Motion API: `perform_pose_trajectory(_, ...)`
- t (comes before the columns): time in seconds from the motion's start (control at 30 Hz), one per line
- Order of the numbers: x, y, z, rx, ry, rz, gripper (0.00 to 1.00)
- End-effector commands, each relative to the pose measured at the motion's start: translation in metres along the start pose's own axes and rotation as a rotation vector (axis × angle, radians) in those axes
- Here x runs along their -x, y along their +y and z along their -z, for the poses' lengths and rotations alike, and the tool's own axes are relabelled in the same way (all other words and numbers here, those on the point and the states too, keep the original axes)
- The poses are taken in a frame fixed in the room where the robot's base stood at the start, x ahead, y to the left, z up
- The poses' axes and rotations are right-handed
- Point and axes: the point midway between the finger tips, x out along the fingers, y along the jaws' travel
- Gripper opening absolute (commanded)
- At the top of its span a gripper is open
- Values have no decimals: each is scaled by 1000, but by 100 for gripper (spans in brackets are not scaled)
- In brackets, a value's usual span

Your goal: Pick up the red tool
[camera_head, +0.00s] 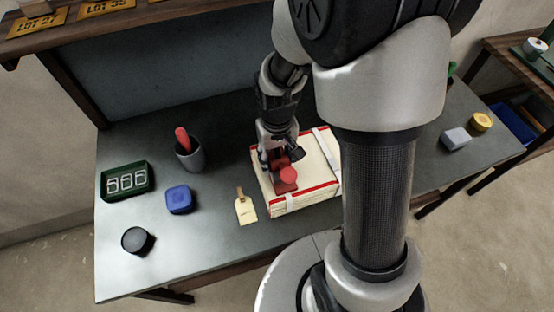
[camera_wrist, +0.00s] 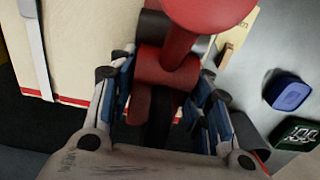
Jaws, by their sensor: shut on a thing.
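The red tool (camera_head: 287,177) has a round knob on a stem and a thicker body. It is over the near left part of a folded cream cloth bundle (camera_head: 313,165) with red edging and pale straps. My gripper (camera_head: 279,160) points down from above and is shut on the tool. In the wrist view the red tool (camera_wrist: 168,60) sits between the two fingers of my gripper (camera_wrist: 160,85), with its knob toward the top edge. Whether the tool touches the cloth cannot be told. My arm hides part of the bundle's right side.
A dark cup (camera_head: 190,156) with a red-handled item stands left of the bundle. A tan tag (camera_head: 245,208), blue container (camera_head: 180,199), green tray (camera_head: 127,181) and black round item (camera_head: 137,240) lie further left. A grey block (camera_head: 455,138) and yellow tin (camera_head: 481,121) are at right.

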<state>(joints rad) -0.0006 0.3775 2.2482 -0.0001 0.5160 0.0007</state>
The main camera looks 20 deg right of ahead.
Motion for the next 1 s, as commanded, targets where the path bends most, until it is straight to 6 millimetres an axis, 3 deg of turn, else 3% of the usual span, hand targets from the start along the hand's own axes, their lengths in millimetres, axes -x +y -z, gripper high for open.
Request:
perform_pose_trajectory(0.57, 0, 0, 0, 0, 0, 0, 0)
perform_pose_trajectory(1.0, 1, 0, 1, 0, 3, 0, 0)
